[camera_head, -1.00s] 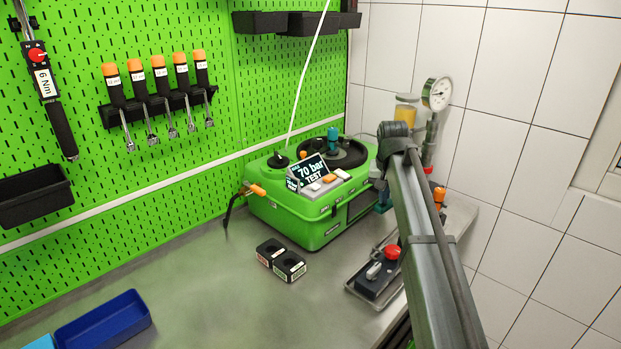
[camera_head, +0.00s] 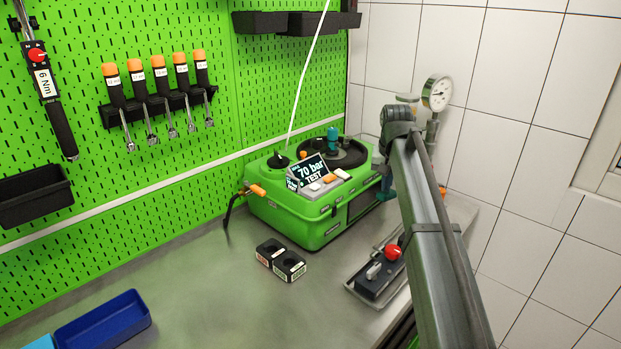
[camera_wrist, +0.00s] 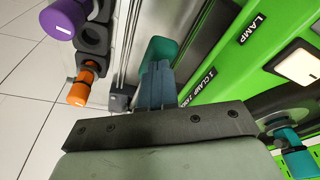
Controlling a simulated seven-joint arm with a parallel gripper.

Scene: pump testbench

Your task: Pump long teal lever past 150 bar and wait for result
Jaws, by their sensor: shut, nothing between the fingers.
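The test unit is a green case (camera_head: 300,215) whose tilted display (camera_head: 311,170) reads 70 bar and TEST. A round dial gauge (camera_head: 437,93) stands behind my arm; its needle is too small to read. In the wrist view my gripper (camera_wrist: 157,84) is shut, with nothing between its fingers. A teal block (camera_wrist: 158,50), which looks like the lever's grip, lies just beyond the fingertips; I cannot tell whether they touch. The rest of the lever is not clear. In the head view my arm hides the fingertips and most of the pump.
A small black box with a red knob (camera_head: 393,252) sits on a tray at the right. Black blocks (camera_head: 281,260) and a blue bin (camera_head: 103,322) stand on the bench. An orange-handled tool (camera_head: 257,190) is at the case's left. The wrist view shows an orange knob (camera_wrist: 79,91) and purple part (camera_wrist: 63,18).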

